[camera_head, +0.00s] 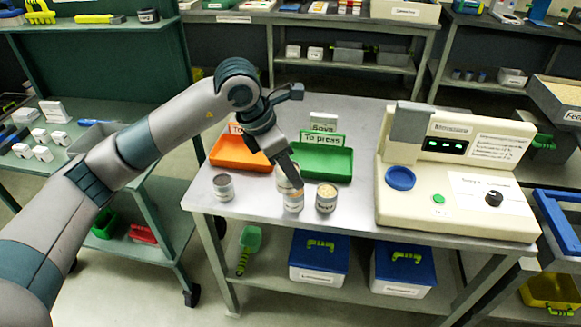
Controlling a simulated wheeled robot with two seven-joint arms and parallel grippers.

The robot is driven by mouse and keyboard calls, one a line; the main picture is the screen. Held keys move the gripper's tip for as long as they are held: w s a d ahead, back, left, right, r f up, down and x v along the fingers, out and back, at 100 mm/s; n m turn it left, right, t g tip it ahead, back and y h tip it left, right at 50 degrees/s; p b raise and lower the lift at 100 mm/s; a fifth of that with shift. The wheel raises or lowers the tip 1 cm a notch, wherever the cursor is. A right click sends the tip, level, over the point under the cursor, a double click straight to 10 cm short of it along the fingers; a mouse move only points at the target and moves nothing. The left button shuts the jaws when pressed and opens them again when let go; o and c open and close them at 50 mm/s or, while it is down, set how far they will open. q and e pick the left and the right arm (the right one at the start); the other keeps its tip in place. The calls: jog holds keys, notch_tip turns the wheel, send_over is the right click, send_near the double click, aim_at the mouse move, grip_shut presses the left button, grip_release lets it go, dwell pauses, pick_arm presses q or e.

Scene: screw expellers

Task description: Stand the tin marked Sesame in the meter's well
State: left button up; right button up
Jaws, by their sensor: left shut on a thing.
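My left gripper (296,186) reaches down over the table from the left and is shut on a small pale tin (293,203) near the table's front. Another tin (283,184) stands just behind it, partly hidden by the gripper. One tin (223,188) stands to the left and one with a tan top (326,198) close to the right. The labels are too small to read, so I cannot tell which is Sesame. The cream meter (455,205) stands at the right, with a blue round well (400,178) at its left that looks empty. My right gripper is out of view.
An orange tray (243,163) and a green tray (325,176) marked "To press" lie behind the tins. A grey upright part (408,122) of the meter stands behind the well. The tabletop between the right-hand tin and the meter is clear.

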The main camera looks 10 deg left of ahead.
pick_arm(q)
jog(key=shift+s+a+f+m+g, duration=0.35)
jog(key=shift+s+m, duration=0.2)
jog(key=shift+m, duration=0.45)
jog(key=s+a+f+m+g+y, duration=0.2)
jog(key=s+a+m, duration=0.3)
jog(key=m, duration=0.6)
jog(key=s+a+f+m+g+y, duration=0.1)
jog(key=s+a+f+m+g, duration=0.2)
jog(key=s+a+m, duration=0.3)
jog(key=s+m+g, duration=0.1)
jog(key=s+m, duration=0.2)
jog(key=m, duration=0.2)
jog(key=shift+y, duration=0.4)
jog(key=shift+f, duration=0.1)
